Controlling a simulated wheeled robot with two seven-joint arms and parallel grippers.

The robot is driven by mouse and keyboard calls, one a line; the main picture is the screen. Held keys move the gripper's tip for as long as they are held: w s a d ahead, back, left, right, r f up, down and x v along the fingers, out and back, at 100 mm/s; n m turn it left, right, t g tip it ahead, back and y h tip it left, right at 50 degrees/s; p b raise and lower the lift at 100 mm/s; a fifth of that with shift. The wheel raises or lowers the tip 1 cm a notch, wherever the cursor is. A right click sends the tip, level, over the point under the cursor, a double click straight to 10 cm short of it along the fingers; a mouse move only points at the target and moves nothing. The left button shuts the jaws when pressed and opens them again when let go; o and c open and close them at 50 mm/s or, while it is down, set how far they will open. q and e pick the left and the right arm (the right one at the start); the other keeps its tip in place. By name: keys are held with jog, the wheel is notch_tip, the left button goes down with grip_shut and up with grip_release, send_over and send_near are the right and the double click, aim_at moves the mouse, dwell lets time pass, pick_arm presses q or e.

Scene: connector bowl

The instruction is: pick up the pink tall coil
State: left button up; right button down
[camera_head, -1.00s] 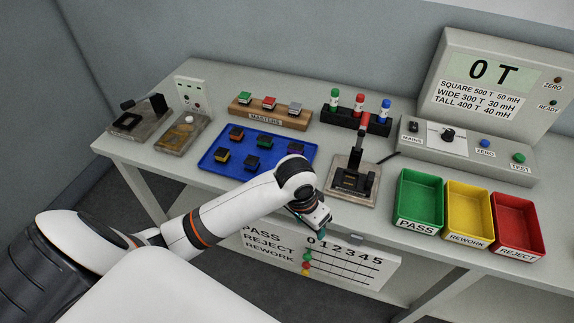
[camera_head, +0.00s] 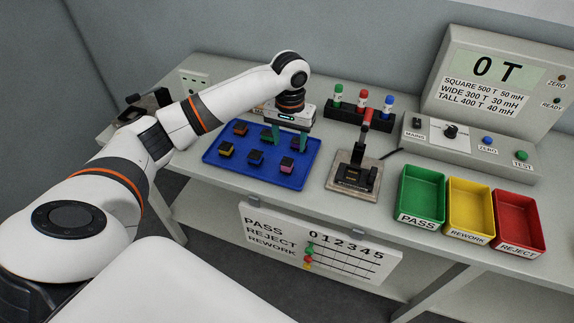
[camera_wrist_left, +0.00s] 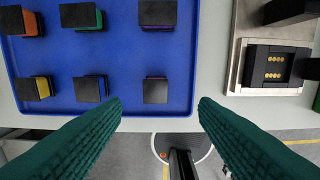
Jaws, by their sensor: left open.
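The pink coil (camera_head: 287,165) is a small dark-topped block with a pink side, at the front right of the blue tray (camera_head: 222,172). In the left wrist view the black top of the block at this corner (camera_wrist_left: 155,91) shows, with only a thin purplish edge of its side. My left gripper (camera_head: 289,146) is open, pointing down over the right part of the tray, with its green fingers apart and nothing between them. In the left wrist view this coil lies ahead of the gap between the fingertips (camera_wrist_left: 160,102). My right gripper is not in view.
Other coils stand close by on the tray: yellow (camera_head: 226,150), blue (camera_head: 255,158) and orange (camera_head: 240,128). A lever fixture (camera_head: 352,182) stands right of the tray. Green (camera_head: 421,195), yellow (camera_head: 468,208) and red (camera_head: 517,220) bins stand farther right. My arm hides part of the back left.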

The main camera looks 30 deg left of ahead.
aim_at(287, 161)
pick_arm(q)
notch_tip(287, 161, down, 4)
jog(key=shift+r, duration=0.2)
jog(key=shift+s+a+f+p, duration=0.1)
jog(key=shift+f+p, duration=0.3)
jog(key=shift+f, duration=0.15)
jog(key=f, duration=0.4)
jog(key=shift+s+a+f+p, duration=0.1)
jog(key=shift+a+f+p, duration=0.1)
jog(key=shift+p, duration=0.2)
jog(key=shift+c, duration=0.4)
jog(key=c, duration=1)
